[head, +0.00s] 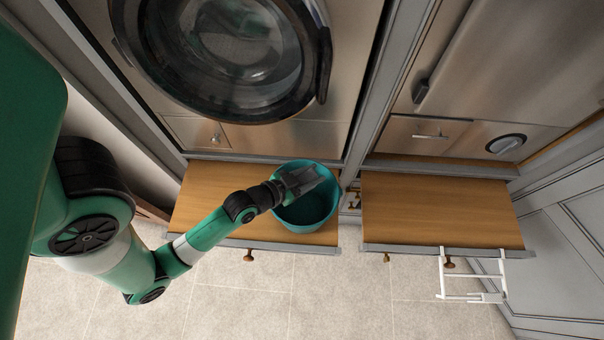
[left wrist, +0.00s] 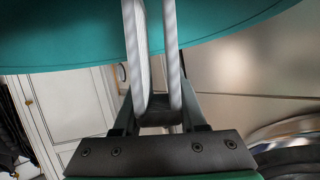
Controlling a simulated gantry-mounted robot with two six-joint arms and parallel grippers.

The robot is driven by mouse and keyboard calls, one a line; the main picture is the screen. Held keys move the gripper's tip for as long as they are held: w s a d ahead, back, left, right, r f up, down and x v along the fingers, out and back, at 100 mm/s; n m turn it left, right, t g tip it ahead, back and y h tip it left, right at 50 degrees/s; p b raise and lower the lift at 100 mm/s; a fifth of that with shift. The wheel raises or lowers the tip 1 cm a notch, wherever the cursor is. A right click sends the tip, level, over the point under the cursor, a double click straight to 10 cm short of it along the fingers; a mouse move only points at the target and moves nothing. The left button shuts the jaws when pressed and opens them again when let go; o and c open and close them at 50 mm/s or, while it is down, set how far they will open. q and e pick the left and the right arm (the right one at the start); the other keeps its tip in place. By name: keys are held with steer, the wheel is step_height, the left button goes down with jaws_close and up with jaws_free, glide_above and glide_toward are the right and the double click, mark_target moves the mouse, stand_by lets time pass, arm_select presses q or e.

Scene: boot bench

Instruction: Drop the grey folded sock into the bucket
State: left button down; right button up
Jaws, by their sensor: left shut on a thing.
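The teal bucket (head: 309,218) stands on the left wooden bench top, its open mouth facing up. My left gripper (head: 312,180) is at the bucket's mouth, over its far side. In the left wrist view my left gripper (left wrist: 155,70) is shut on pale grey, striped material, which looks like the grey folded sock (left wrist: 136,50). The bucket's teal wall (left wrist: 230,25) fills the top of that view behind it. In the head view the sock cannot be told apart from the grey fingers. My right gripper is not in view.
The left bench top (head: 200,190) has bare wood left of the bucket. The right bench top (head: 430,205) is empty, with a white rack (head: 470,296) hanging at its front edge. A round-doored washing machine (head: 235,50) stands behind the bucket.

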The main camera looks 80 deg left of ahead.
arm_select(q)
steer(key=shift+f, duration=0.45)
steer(key=shift+r, duration=0.1)
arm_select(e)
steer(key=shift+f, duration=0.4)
arm_select(q)
steer(key=shift+c, duration=1.9)
jaws_free()
steer(key=b+v, duration=0.2)
steer(key=v, duration=0.9)
steer(key=shift+s+d+r+b, duration=0.15)
steer(key=shift+s+b, duration=0.1)
steer(key=shift+b, duration=0.15)
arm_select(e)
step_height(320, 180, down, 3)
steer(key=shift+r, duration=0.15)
